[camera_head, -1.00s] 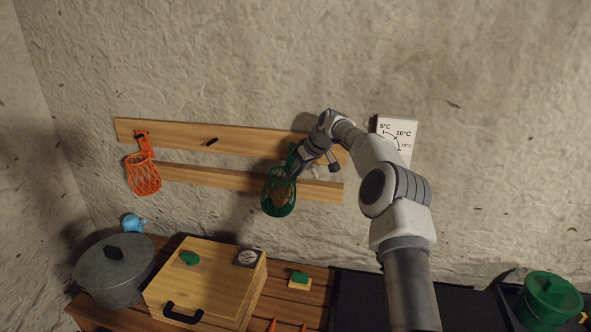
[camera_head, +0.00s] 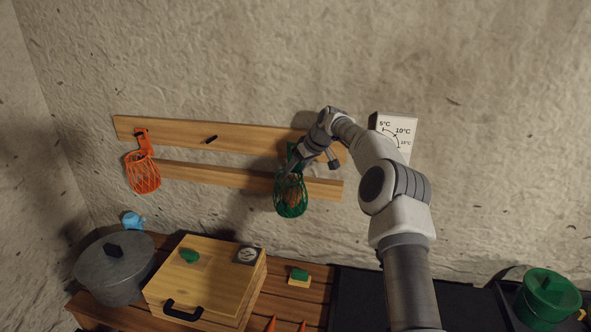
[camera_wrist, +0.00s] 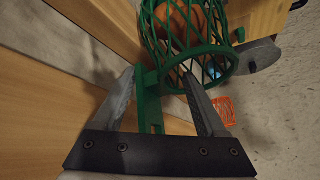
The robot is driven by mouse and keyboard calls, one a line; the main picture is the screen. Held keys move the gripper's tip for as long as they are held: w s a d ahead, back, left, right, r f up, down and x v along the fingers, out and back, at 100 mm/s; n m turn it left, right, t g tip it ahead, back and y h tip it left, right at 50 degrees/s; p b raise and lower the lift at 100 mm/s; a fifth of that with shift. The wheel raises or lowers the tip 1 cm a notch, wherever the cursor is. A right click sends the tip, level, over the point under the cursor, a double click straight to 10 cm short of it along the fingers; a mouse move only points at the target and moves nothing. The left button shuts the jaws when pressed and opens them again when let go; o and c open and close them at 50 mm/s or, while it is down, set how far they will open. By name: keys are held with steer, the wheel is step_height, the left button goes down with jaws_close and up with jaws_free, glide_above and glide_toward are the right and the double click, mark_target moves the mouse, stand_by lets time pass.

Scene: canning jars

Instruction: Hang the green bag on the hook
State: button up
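The green mesh bag (camera_head: 291,197) hangs close to the right part of the wooden wall rails (camera_head: 180,133), with a brownish round thing inside. It also shows in the wrist view (camera_wrist: 212,66), with its flat green strap (camera_wrist: 149,104) between my gripper's fingers. My gripper (camera_wrist: 158,73) is open; the fingers stand apart, with a gap between the strap and the right finger. In the head view my gripper (camera_head: 290,168) is at the top of the bag. A bare black hook (camera_head: 211,139) is on the upper rail. Whether a hook holds the green strap is hidden.
An orange mesh bag (camera_head: 144,173) hangs on the left of the rails. Below stand a grey lidded pot (camera_head: 112,272), a wooden box (camera_head: 205,283) with a black handle, and a green bucket (camera_head: 548,300). A temperature sign (camera_head: 397,130) is on the wall right of the rails.

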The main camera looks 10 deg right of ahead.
steer(key=b+v, duration=0.3)
steer(key=v, duration=1.4)
steer(key=s+a+r+h, duration=0.1)
steer(key=s+a+r, duration=0.2)
steer(key=s+a, duration=0.35)
steer(key=s+a+f+m+h+b, duration=0.1)
steer(key=s+f+m+h+b, duration=0.2)
steer(key=s, duration=2.4)
steer(key=s+d+f+m, duration=0.1)
steer(key=s+f+m, duration=0.2)
steer(key=s+f, duration=0.6)
steer(key=shift+s+d, duration=0.25)
steer(key=shift+s, duration=1.7)
